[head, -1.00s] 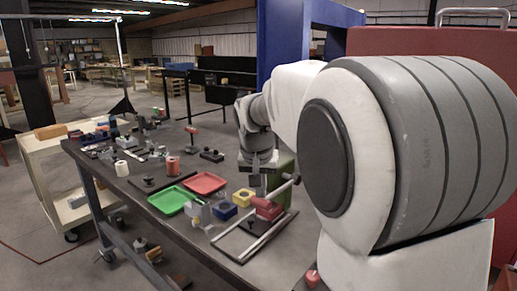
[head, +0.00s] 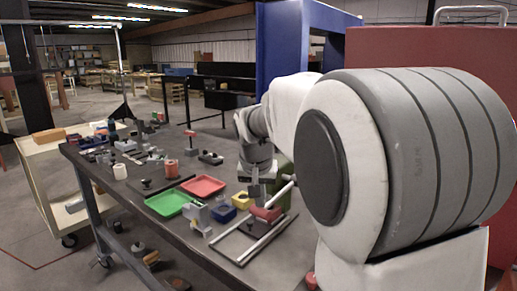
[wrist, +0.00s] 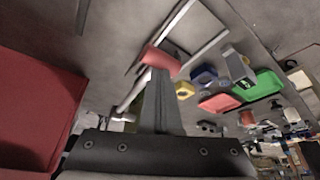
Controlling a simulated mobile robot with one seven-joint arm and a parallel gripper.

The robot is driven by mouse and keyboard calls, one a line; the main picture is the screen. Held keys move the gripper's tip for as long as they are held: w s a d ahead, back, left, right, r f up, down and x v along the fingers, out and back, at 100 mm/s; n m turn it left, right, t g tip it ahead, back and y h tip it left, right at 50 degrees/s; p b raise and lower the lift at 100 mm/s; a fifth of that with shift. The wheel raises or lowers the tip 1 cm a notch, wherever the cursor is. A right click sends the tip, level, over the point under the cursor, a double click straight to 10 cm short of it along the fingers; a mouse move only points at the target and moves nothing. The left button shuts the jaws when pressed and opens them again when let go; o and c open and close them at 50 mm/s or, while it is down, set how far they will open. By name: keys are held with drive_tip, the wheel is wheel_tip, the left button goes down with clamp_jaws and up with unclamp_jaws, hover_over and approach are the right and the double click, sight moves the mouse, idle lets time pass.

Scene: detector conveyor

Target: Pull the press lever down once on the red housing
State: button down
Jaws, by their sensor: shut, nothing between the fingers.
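The red housing (head: 266,214) sits on a pair of pale rails at the near right of the bench in the head view. It also shows as a red rounded block (wrist: 160,57) at the fingertips in the wrist view. A thin pale lever rod (head: 284,188) rises from beside it toward the upper right, its end partly hidden by my arm. My gripper (head: 254,196) points down just above and behind the housing. Its fingers (wrist: 168,75) are shut and empty. I cannot tell whether they touch the housing or lever.
A yellow block (head: 241,200), a blue block (head: 223,213), a green tray (head: 168,203) and a red tray (head: 203,186) lie left of the rails. A green upright part stands behind the lever. A large red panel (wrist: 35,125) fills the wrist view's left side.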

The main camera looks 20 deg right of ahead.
drive_tip(key=shift+s+f+b, duration=0.1)
drive_tip(key=shift+f+b, duration=0.4)
drive_tip(key=shift+f, duration=0.4)
idle(1.4)
drive_tip(key=shift+r, duration=0.1)
